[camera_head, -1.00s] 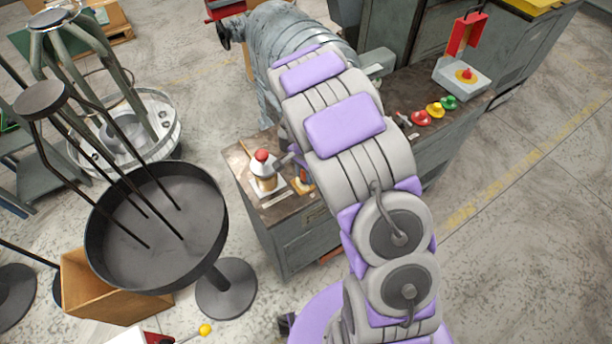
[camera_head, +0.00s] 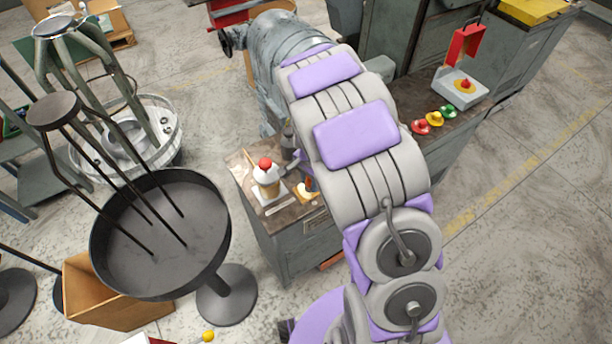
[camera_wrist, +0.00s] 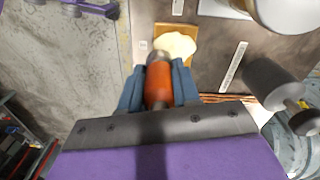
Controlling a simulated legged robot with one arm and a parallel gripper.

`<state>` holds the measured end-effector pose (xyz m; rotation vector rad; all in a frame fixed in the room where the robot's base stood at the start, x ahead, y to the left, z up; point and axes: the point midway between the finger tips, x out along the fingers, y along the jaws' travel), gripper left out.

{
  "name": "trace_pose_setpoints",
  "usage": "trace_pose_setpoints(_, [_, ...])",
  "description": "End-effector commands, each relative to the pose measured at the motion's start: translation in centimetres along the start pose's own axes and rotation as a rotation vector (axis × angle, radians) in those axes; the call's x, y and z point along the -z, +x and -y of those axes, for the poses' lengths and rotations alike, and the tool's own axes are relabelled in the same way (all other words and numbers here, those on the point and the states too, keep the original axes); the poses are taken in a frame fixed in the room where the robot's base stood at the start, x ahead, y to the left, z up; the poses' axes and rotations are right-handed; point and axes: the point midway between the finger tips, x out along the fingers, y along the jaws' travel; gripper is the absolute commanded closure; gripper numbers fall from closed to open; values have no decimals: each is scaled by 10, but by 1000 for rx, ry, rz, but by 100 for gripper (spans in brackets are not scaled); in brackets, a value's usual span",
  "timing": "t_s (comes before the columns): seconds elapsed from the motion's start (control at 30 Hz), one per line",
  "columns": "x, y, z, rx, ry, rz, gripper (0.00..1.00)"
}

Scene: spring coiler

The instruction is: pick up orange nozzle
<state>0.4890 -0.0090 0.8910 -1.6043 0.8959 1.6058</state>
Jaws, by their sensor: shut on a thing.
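The orange nozzle (camera_wrist: 158,85) is in the wrist view, an orange cylinder with a grey metal collar at its far end. My gripper (camera_wrist: 158,88) is shut on it, with a blue-grey finger on each side. Its tip points toward a small tan block with a cream top (camera_wrist: 176,45); I cannot tell whether they touch. In the head view my arm hides most of the gripper, and the nozzle cannot be made out clearly there.
Red, yellow and green buttons (camera_head: 435,118) lie on the bench to the right. A black round tray on a stand (camera_head: 160,270) is at left.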

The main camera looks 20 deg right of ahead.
Motion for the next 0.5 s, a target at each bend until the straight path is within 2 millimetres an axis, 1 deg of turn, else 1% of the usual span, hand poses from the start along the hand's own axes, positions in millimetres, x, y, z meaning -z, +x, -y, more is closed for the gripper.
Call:
trace_pose_setpoints(0.03, [-2,-3,-10,-2,3,1,100])
trace_pose_setpoints(0.27, [-10,-8,-59,-1,4,3,100])
trace_pose_setpoints(0.3, [-12,-8,-69,-4,4,4,100])
trace_pose_setpoints(0.5, [-17,-11,-106,-2,3,3,100])
